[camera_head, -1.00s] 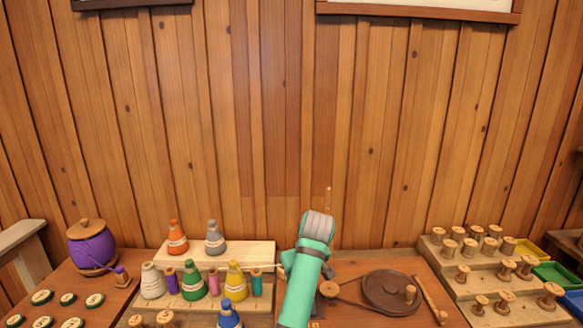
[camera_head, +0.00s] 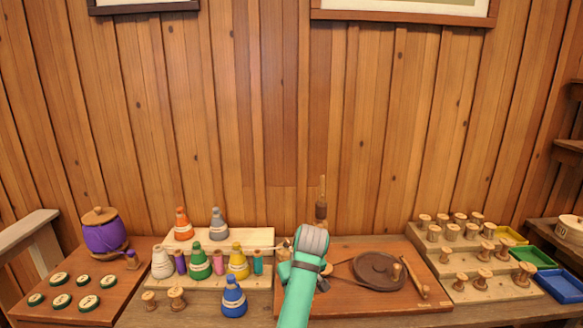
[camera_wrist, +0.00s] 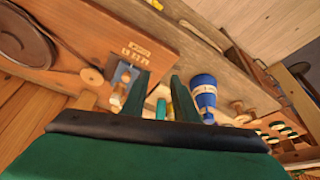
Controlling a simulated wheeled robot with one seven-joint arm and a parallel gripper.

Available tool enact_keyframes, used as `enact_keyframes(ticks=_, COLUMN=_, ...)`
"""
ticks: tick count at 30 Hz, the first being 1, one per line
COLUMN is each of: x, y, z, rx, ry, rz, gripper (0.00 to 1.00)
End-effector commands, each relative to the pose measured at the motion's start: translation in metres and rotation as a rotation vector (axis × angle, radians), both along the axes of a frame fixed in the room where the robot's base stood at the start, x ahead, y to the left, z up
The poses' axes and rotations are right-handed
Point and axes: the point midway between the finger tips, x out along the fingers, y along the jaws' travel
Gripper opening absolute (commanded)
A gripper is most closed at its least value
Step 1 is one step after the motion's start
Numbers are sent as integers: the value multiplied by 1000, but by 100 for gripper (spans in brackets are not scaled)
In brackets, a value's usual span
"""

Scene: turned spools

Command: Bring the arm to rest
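My arm (camera_head: 303,275), teal with a grey joint, rises from the bottom middle of the head view, over the front of the workbench. In that view my gripper is hidden behind the arm. In the wrist view my gripper (camera_wrist: 160,90) shows as two dark green fingers standing apart with a gap between them. Nothing is clasped between them. Behind the gap lie a teal spool (camera_wrist: 160,108) and other small spools. A blue cone of thread (camera_wrist: 203,92) stands just right of the right finger.
A stepped stand (camera_head: 262,236) of coloured thread cones is left of my arm. A brown wheel (camera_head: 379,270) on a board is right, then wooden spools and coloured trays (camera_head: 531,258). A purple pot (camera_head: 103,236) and round green-rimmed discs are far left. Space above the bench is clear.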

Motion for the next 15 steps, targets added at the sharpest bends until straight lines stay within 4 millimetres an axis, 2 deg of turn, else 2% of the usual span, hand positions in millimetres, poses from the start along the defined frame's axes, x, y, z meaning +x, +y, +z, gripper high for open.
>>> enact_keyframes(ticks=11, x=-14, y=-30, z=-74, rx=-56, ry=-58, rz=-84, gripper=27)
enact_keyframes(ticks=15, x=-29, y=-40, z=-119, rx=-90, ry=-100, rz=-120, gripper=27)
